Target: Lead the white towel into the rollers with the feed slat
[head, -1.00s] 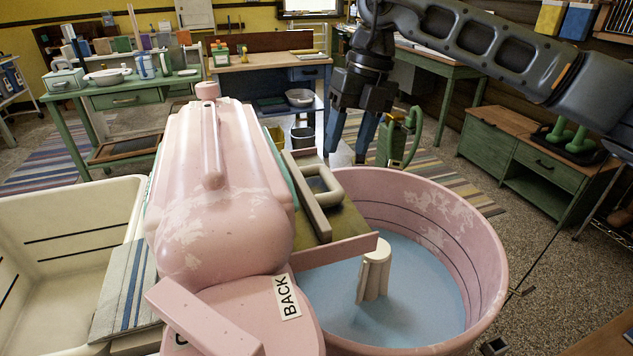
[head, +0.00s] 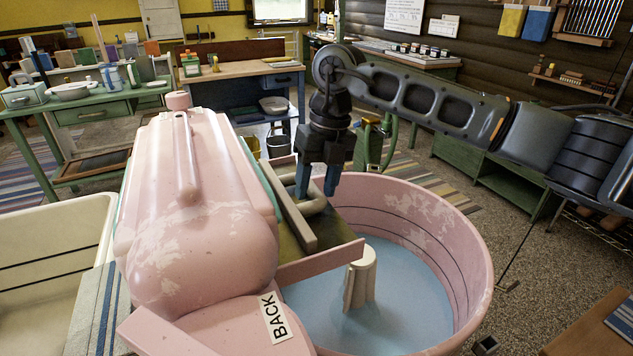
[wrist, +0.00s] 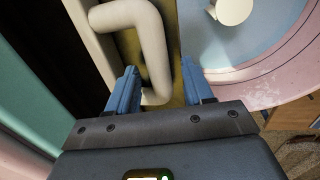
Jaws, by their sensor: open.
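The feed slat appears to be the beige bar (head: 290,212) with a looped handle (head: 313,206), on the olive board (head: 338,236) beside the pink wringer housing (head: 195,215). My gripper (head: 316,188) is open over that handle, fingers pointing down. In the wrist view one straight side of the handle (wrist: 154,60) lies between the two blue fingers (wrist: 160,88); contact cannot be told. A pale cloth with blue stripes (head: 97,310) lies at the housing's left; I cannot tell whether it is the white towel. The rollers are hidden by the housing.
The pink tub (head: 462,235) with bluish water and a cream post (head: 359,276) stands right of the wringer. A cream basin (head: 45,250) is at left. A pink lever marked BACK (head: 273,317) is in front. Work tables stand behind.

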